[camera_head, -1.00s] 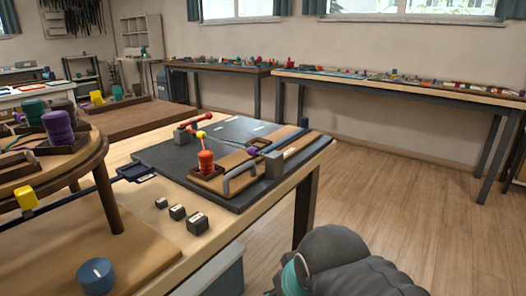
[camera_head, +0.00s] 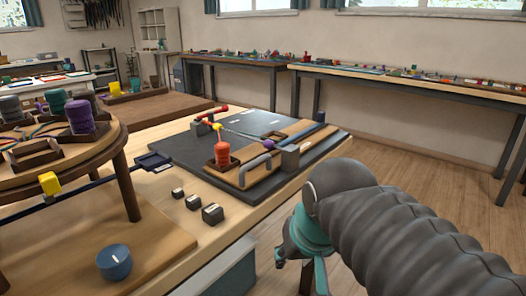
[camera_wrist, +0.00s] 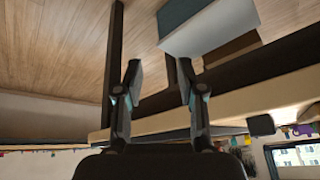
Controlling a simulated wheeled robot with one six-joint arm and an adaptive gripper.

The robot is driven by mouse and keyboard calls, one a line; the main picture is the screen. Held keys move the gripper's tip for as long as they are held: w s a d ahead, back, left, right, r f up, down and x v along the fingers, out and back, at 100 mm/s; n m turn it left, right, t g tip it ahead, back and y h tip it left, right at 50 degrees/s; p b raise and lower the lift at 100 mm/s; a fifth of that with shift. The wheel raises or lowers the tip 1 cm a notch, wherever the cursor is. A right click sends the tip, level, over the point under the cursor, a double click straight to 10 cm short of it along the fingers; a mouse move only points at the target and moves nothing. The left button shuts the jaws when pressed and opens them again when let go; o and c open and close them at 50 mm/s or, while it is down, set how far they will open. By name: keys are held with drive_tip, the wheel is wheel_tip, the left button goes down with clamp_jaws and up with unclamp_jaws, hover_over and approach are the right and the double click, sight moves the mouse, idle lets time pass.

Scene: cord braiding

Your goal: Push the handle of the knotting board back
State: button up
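The knotting board (camera_head: 180,150) is a dark slab on the wooden table in the head view. A grey curved handle (camera_head: 254,168) stands on a wooden strip near the board's front right edge. My gripper (camera_head: 308,268) hangs in front of the table edge, apart from the handle and to its lower right. In the wrist view my gripper (camera_wrist: 159,74) has its two fingers apart with nothing held between them. I cannot make out the handle in the wrist view.
An orange spool (camera_head: 222,156) sits left of the handle and a grey block (camera_head: 290,160) right of it. A round wooden stand (camera_head: 115,150) is at left. Floor at right is clear.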

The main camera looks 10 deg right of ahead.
sight(254, 161)
drive_tip(key=w+a+r+m+g+y, duration=0.15)
drive_tip(key=w+r+m, duration=0.5)
drive_tip(key=r, duration=0.65)
drive_tip(key=w+r+m+g+h, duration=0.1)
drive_tip(key=w+r+m+g, duration=0.15)
drive_tip(key=w+r, duration=0.8)
drive_tip(key=shift+t+y, duration=0.25)
drive_tip(key=shift+t, duration=0.05)
drive_tip(key=f+b, duration=0.1)
drive_tip(key=f, duration=0.3)
drive_tip(key=a+f+b, duration=0.1)
drive_tip(key=f+b, duration=0.1)
drive_tip(key=f, duration=0.2)
drive_tip(key=f+b, duration=0.1)
drive_tip(key=f, duration=0.2)
drive_tip(key=shift+w+a+f, duration=0.2)
drive_tip(key=shift+w+f, duration=0.1)
drive_tip(key=shift+f, duration=0.1)
drive_tip(key=shift+c, duration=0.2)
clamp_jaws()
